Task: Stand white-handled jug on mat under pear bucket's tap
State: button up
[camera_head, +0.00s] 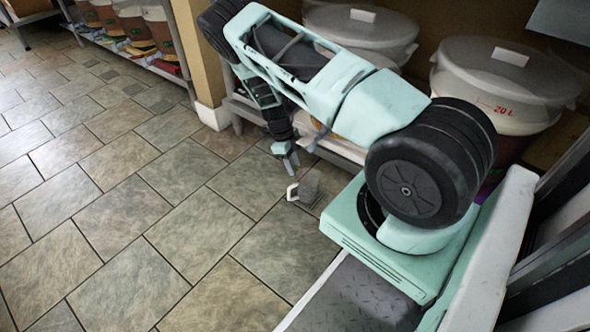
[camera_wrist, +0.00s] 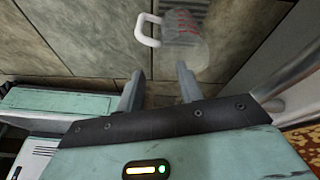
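A clear jug with a white handle (camera_head: 292,192) is at floor level below and beyond my gripper in the head view. In the wrist view the jug (camera_wrist: 187,45) shows red markings, its handle to the left. A dark slatted patch (camera_wrist: 186,9) lies beside it; I cannot tell if it is the mat. My gripper (camera_wrist: 160,78) is open and empty, with the jug ahead of its fingertips and not between them. The gripper also shows in the head view (camera_head: 289,162). No bucket can be identified as the pear bucket, and no tap is clearly visible.
A lidded translucent bucket marked 20 L (camera_head: 500,82) stands at right, with another white-lidded bucket (camera_head: 361,28) behind my arm. Brown-labelled buckets (camera_head: 130,22) stand on a low shelf at upper left. A beige post (camera_head: 200,60) rises between shelves. The tiled floor (camera_head: 130,220) is clear at left.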

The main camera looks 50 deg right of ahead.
jog(key=a+r+n+t+y, duration=0.1)
jog(key=a+r+n, duration=0.7)
jog(key=a+r, duration=0.45)
jog(key=a+r+n+y, duration=0.1)
jog(key=a+r+n, duration=0.85)
jog(key=a, duration=0.55)
jog(key=s+a+r+n+t, duration=0.1)
jog(key=s+a+r+n, duration=0.7)
jog(key=s+r+n, duration=0.2)
jog(key=s+a+r+n+t+h, duration=0.1)
jog(key=s+r+n, duration=0.4)
jog(key=s+n, duration=0.7)
jog(key=shift+s+a+t, duration=0.25)
jog(key=shift+a+t, duration=0.15)
jog(key=shift+a, duration=0.05)
jog(key=shift+r, duration=0.2)
